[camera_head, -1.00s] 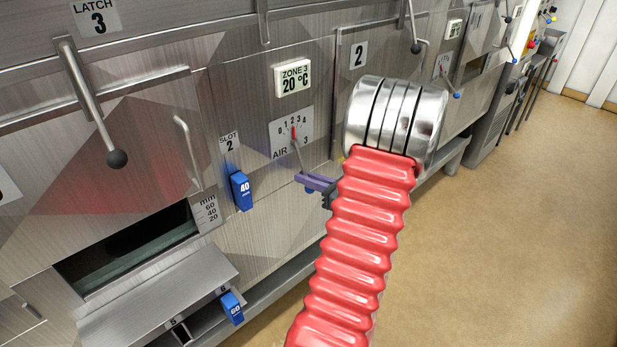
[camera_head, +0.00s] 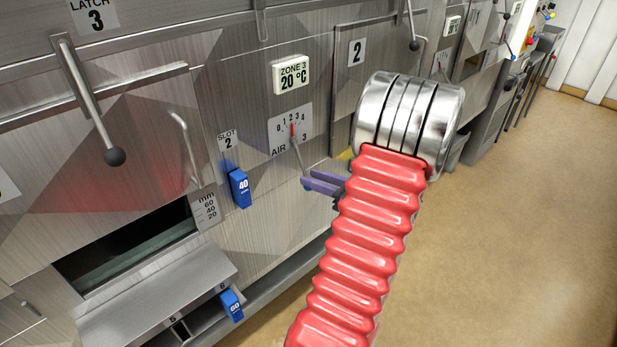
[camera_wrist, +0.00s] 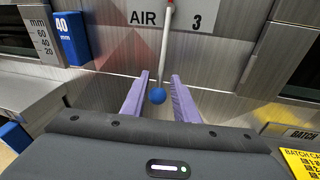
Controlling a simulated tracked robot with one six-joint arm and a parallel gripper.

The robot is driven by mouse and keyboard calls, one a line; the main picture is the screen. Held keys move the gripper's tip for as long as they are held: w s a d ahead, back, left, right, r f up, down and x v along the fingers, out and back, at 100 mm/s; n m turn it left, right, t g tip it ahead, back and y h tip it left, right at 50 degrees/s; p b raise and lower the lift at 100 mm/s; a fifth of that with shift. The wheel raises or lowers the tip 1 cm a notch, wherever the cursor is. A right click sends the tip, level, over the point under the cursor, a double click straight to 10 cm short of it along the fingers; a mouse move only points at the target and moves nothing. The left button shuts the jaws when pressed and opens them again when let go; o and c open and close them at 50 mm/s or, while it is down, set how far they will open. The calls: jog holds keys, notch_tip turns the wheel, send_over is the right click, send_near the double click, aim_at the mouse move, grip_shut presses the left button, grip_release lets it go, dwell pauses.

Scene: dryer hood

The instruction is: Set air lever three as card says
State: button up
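Air lever three (camera_head: 297,152) is a thin metal rod on the panel with a 0–4 scale marked AIR 3. Its red pointer stands near 2, and the rod hangs down to a blue knob (camera_wrist: 157,96). My gripper (camera_head: 312,180) has two purple fingers and is open. In the wrist view, the knob shows between the open fingers (camera_wrist: 159,78), with a gap on both sides. In the head view the fingers partly cover the knob. A yellow batch card (camera_wrist: 300,160) shows only partly at the lower right of the wrist view; its setting is not readable.
The Zone 3 display (camera_head: 292,75) reads 20 °C above the lever. A blue 40 mm block (camera_head: 240,187) sits at slot 2 to the left, and a blue 60 block (camera_head: 232,305) lower down. A latch 3 handle (camera_head: 88,100) juts out at left. Open floor lies right.

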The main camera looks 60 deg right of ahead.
jog(key=v, duration=1)
jog(key=shift+s, duration=0.35)
jog(key=shift+w+a, duration=0.1)
jog(key=shift+a, duration=0.05)
jog(key=w+a+r+n+g+y, duration=0.2)
jog(key=w+a+n+g+y, duration=0.2)
jog(key=w+a+n, duration=0.65)
jog(key=w+a+r+n+g+y, duration=0.1)
jog(key=w+a+n+g+y, duration=0.35)
jog(key=w+a, duration=0.65)
jog(key=s+a+r+n+h, duration=0.2)
jog(key=a+n, duration=0.6)
jog(key=s+a+r+n+g+h, duration=0.1)
jog(key=a+r+n, duration=0.1)
jog(key=a+n, duration=0.6)
jog(key=s+a+r+n+g+h, duration=0.1)
jog(key=s+a+r+n+h, duration=0.1)
jog(key=a+n, duration=0.6)
jog(key=shift+s+a+r+h, duration=0.35)
jog(key=shift+a+r, duration=0.1)
jog(key=shift+a, duration=0.8)
